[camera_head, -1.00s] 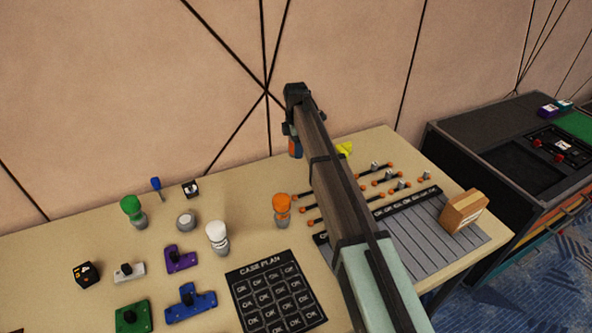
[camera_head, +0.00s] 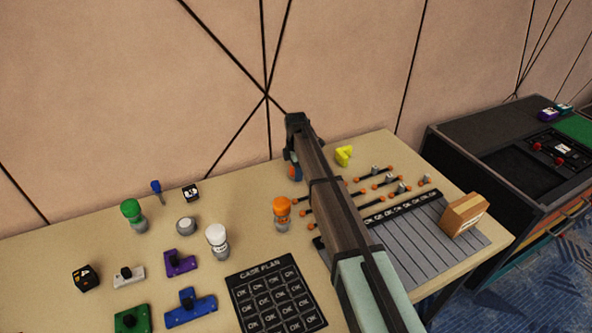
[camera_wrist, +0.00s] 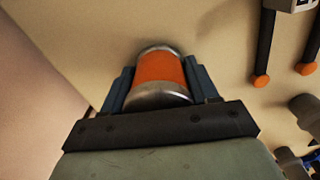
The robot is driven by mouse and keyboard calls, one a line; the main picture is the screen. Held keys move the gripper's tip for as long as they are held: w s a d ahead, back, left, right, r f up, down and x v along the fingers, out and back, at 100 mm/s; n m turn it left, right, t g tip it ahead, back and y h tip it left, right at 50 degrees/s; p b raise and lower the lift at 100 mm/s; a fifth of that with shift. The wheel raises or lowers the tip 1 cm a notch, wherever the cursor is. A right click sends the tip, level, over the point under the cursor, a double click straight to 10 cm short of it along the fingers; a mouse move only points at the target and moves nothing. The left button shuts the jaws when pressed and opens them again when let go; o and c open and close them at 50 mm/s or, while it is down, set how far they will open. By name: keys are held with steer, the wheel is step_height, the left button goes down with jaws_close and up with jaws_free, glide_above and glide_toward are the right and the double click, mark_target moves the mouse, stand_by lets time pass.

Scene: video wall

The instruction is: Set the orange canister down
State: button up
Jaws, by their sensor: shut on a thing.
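The orange canister, an orange cylinder with silver ends, sits between the two fingers of my gripper in the wrist view (camera_wrist: 160,72). My gripper (camera_wrist: 160,88) is shut on its sides. In the head view my gripper (camera_head: 293,171) is at the back of the table (camera_head: 70,245), low near the wall side. Only a small orange patch of the canister shows there; my arm hides the rest. Tan table surface lies beyond the canister in the wrist view. I cannot tell whether its far end touches the table.
An orange-topped bottle (camera_head: 282,212) stands in front of my gripper. Orange-tipped dark rods (camera_head: 385,182) lie to the right, with a yellow piece (camera_head: 343,155) behind them. A white-topped bottle (camera_head: 217,240) and a blue screwdriver (camera_head: 156,187) are left. Bare table lies left of my gripper.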

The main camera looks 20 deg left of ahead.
steer(key=shift+f, duration=0.15)
steer(key=o, duration=1.1)
steer(key=shift+o, duration=0.2)
step_height(320, 180, up, 12)
steer(key=shift+r, duration=0.15)
